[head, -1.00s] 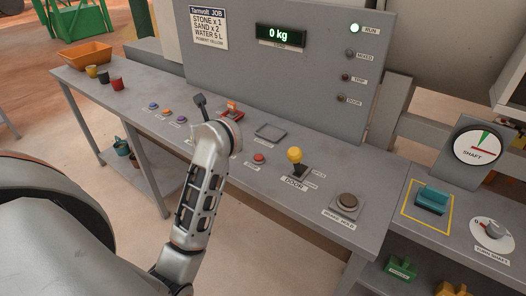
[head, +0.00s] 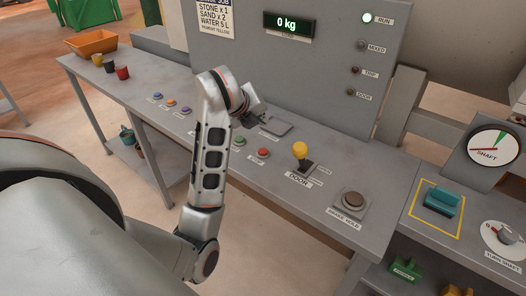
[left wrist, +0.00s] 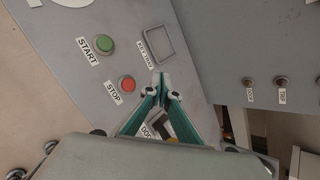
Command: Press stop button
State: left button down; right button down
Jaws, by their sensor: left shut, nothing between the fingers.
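The red stop button (head: 264,152) sits on the grey console, with a STOP label in front of it. It also shows in the left wrist view (left wrist: 127,84), uncovered. The green start button (head: 239,141) is to its left, also seen in the left wrist view (left wrist: 104,43). My left gripper (left wrist: 160,80) has its teal fingers shut and empty, their tips appearing to the right of the stop button and apart from it. In the head view the gripper is small and partly hidden by my wrist. My right gripper is not in view.
A yellow-knobbed door lever (head: 300,150) stands right of the stop button. A square key tray (head: 277,126) lies behind it. A brown button (head: 353,200) is further right. The RUN lamp (head: 366,18) is lit, and the display (head: 287,23) reads 0 kg.

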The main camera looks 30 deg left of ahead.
pick_arm(q)
jog(key=b, duration=0.6)
send_over(261, 152)
notch_tip(261, 152, down, 7)
jog(key=shift+d+f, duration=0.1)
jog(key=shift+f, duration=0.1)
jog(key=shift+w+f, duration=0.1)
jog(key=shift+f, duration=0.45)
jog(key=shift+r, duration=0.1)
